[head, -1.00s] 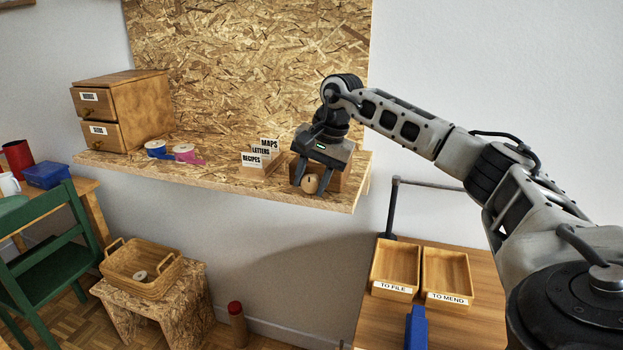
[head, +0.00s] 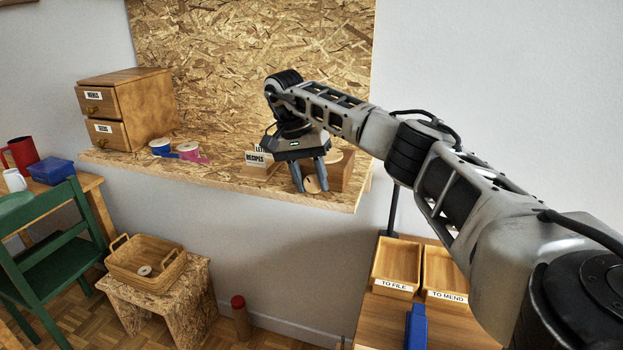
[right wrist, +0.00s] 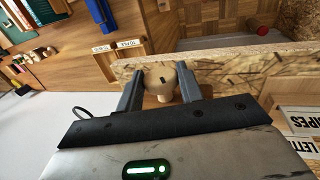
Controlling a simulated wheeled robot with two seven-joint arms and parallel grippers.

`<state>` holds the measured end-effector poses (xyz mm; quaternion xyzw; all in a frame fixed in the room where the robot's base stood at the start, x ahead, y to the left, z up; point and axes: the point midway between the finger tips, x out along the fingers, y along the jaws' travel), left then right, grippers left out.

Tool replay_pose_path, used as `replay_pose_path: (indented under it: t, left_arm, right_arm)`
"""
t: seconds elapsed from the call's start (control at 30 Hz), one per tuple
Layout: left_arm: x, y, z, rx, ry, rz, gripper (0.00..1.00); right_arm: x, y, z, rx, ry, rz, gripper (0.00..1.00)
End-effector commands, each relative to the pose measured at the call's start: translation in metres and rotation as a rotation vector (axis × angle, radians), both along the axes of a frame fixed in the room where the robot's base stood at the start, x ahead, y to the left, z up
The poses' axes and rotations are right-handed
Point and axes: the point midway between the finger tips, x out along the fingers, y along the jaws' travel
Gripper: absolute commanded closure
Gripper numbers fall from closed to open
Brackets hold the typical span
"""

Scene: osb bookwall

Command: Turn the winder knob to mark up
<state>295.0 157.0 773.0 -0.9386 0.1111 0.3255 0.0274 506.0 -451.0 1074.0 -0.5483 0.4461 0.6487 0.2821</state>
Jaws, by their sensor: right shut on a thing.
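The winder is a wooden box (head: 341,172) near the right end of the OSB shelf, partly hidden behind my gripper. Its round pale wooden knob (head: 312,184) faces out over the shelf's front edge. My right gripper (head: 310,180) is shut on the knob, with one finger on each side. In the right wrist view the knob (right wrist: 158,84) sits between the two fingertips (right wrist: 160,75), and a short dark mark shows on its face. Which way the mark points relative to the box is hard to tell. My left gripper is not in view.
Ribbon spools (head: 188,151) and a drawer box (head: 125,110) are further left on the shelf (head: 230,180). Trays (head: 396,266) stand below right. The floor below the shelf holds a stool with a basket (head: 146,262).

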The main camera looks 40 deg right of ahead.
Motion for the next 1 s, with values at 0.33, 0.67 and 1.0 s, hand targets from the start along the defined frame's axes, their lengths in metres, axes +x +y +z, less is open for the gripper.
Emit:
replay_pose_path:
  t: [0.33, 0.67, 1.0]
  left_arm:
    - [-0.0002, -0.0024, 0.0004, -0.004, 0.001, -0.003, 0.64]
    - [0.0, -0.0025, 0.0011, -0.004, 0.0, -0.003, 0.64]
    - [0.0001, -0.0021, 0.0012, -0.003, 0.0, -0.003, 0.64]
  right_arm:
    - [0.0008, -0.0002, 0.0003, -0.02, 0.034, 0.0, 0.86]
    - [0.0007, -0.0002, 0.0001, -0.019, 0.033, 0.001, 0.41]
    - [0.001, -0.0001, 0.0034, -0.02, 0.031, 0.0, 0.41]
